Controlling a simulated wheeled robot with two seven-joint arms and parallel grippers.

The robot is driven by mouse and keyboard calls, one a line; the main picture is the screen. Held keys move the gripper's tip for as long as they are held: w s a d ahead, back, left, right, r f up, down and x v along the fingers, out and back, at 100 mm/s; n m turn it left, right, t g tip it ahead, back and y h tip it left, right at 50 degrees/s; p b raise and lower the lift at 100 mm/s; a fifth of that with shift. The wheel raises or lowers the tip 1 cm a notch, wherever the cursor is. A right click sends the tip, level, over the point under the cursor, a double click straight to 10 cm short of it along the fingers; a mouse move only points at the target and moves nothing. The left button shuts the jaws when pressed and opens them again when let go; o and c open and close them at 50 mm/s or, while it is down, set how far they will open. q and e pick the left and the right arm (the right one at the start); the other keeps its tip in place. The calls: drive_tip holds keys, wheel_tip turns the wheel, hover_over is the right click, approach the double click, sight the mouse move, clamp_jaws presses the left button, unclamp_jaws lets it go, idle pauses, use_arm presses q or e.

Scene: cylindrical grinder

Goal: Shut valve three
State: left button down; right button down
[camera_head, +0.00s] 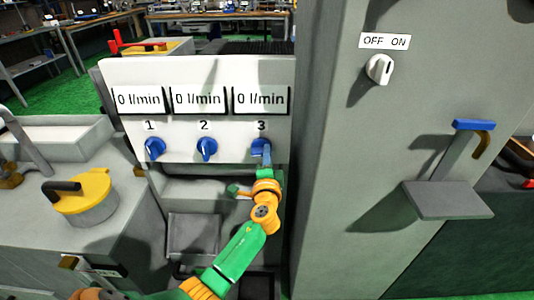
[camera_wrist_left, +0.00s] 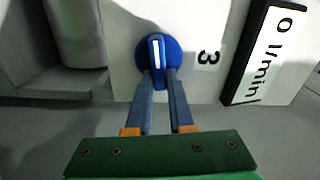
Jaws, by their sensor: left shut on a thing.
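Valve three (camera_head: 261,147) is a blue round knob under the label 3 on the white panel (camera_head: 220,140). In the left wrist view the knob (camera_wrist_left: 150,55) has a raised grip with a white line, and my left gripper (camera_wrist_left: 158,75) is shut on that grip. In the head view my left gripper (camera_head: 261,160) reaches up to the knob from below and hides its lower part. The display above valve three (camera_head: 261,100) reads 0 l/min. My right gripper is not in view.
Valve one (camera_head: 154,149) and valve two (camera_head: 206,149) sit to the left on the same panel. A grey cabinet with an OFF ON switch (camera_head: 379,69) and a small shelf (camera_head: 447,200) stands close on the right. A yellow-lidded pot (camera_head: 90,192) is at left.

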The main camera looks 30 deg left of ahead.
use_arm(q)
drive_tip(key=m+p, duration=0.1)
drive_tip(key=m, duration=0.5)
drive_tip(key=a+f+m+p, duration=0.1)
drive_tip(key=m+p, duration=0.1)
drive_tip(key=m, duration=0.4)
drive_tip(key=m+p, duration=0.2)
drive_tip(key=m, duration=0.5)
drive_tip(key=shift+s+a+f, duration=0.3)
drive_tip(key=shift+s, duration=0.1)
drive_tip(key=shift+m, duration=0.3)
drive_tip(key=c, duration=0.8)
unclamp_jaws()
drive_tip(key=shift+f, duration=0.15)
